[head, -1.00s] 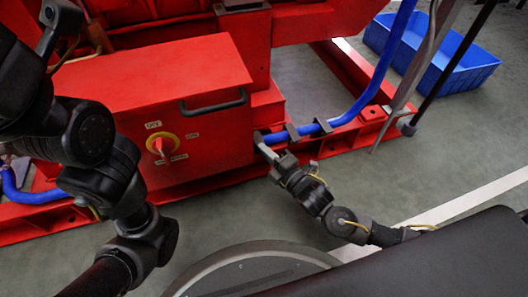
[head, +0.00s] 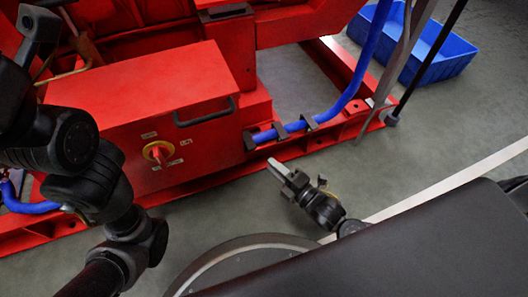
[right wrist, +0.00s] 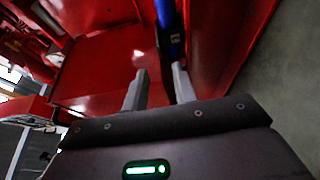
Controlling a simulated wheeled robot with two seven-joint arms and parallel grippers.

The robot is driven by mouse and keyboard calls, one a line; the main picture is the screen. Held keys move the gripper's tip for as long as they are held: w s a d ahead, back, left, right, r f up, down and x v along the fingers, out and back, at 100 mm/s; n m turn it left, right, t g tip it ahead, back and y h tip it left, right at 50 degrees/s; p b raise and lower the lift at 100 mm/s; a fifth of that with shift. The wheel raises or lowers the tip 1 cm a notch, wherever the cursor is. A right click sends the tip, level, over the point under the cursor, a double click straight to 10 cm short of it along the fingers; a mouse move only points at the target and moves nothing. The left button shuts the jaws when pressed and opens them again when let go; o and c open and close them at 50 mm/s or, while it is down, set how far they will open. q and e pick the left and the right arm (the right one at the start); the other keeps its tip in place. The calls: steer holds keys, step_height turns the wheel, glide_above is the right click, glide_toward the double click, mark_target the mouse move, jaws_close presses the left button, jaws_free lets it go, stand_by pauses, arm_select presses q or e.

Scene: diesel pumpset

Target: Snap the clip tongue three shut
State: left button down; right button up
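A blue hose (head: 342,102) runs along the red base frame through several dark clips: one beside the red box (head: 249,140), a middle one (head: 281,131) and one to the right (head: 310,123). I cannot tell which is number three or whether its tongue is shut. My right gripper (head: 272,163) is below the clips, apart from them. In the right wrist view its fingers (right wrist: 160,71) are spread and empty, with the blue hose (right wrist: 165,12) and a dark clip (right wrist: 173,43) beyond. My left arm is at the left; its fingers are not clear.
The red box (head: 150,110) with a yellow-and-red switch (head: 157,152) and black handle (head: 205,113) stands left of the clips. A blue crate (head: 440,65) lies at the back right. A grey post (head: 398,65) stands right of the hose. The floor in front is clear.

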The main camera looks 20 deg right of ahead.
steer(key=shift+p+v, duration=0.3)
steer(key=shift+v, duration=0.85)
